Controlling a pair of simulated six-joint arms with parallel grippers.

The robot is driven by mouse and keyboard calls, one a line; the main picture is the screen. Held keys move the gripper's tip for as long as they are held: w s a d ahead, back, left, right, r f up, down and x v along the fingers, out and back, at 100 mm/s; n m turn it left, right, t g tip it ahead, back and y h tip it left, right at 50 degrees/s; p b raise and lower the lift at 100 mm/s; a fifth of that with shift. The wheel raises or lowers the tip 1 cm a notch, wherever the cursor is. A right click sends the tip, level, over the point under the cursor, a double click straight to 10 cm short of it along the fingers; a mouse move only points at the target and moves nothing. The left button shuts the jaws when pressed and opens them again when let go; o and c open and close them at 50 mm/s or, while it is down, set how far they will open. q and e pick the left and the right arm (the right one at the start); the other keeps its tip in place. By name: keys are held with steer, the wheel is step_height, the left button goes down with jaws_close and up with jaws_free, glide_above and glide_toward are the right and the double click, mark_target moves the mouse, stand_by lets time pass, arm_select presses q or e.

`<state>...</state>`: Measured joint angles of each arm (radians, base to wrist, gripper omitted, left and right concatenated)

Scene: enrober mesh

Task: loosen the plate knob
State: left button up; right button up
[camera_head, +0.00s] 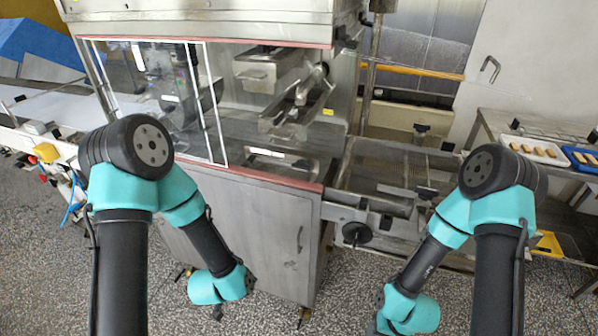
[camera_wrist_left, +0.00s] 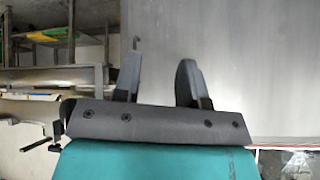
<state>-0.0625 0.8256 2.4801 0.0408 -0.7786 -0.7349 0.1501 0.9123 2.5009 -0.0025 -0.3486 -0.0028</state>
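A round black knob (camera_head: 358,234) sits on the front of the steel frame beside the machine cabinet. Smaller black knobs (camera_head: 421,130) show further back by the mesh section; I cannot tell which knob is the plate knob. My left gripper (camera_wrist_left: 158,68) is open and empty in the left wrist view, its two dark fingers apart. In the head view my left arm hangs in front of the cabinet, left of the black knob and apart from it. My right arm reaches down to the bottom edge, right of the knob; its gripper fingers are not visible.
The steel cabinet (camera_head: 262,235) with clear guard panels (camera_head: 165,95) fills the middle. The wire mesh conveyor (camera_head: 385,170) runs to its right. White (camera_head: 533,150) and blue trays with small brown pieces stand at far right. The speckled floor (camera_head: 270,318) is mostly clear in front.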

mark_target(300, 170)
arm_select(q)
steer(key=w+d+r+m+t, duration=0.2)
steer(key=d+r+m+t, duration=0.1)
steer(key=r, duration=0.4)
steer(key=w+d+r+m+t+h, duration=0.1)
steer(key=w+d+r+m+t, duration=0.2)
steer(key=r+m, duration=0.3)
steer(key=w+d+r+m+t+h, duration=0.1)
steer(key=d+r+m+t, duration=0.3)
steer(key=r, duration=0.5)
steer(key=shift+w+d+r+m, duration=0.15)
steer(key=shift+w+r+m, duration=0.15)
steer(key=shift+w+m, duration=0.45)
steer(key=shift+w, duration=0.15)
steer(key=x, duration=1.7)
steer(key=shift+w+f, duration=0.1)
steer(key=shift+w, duration=0.1)
steer(key=shift+c, duration=0.3)
steer(key=shift+n, duration=0.25)
jaws_close()
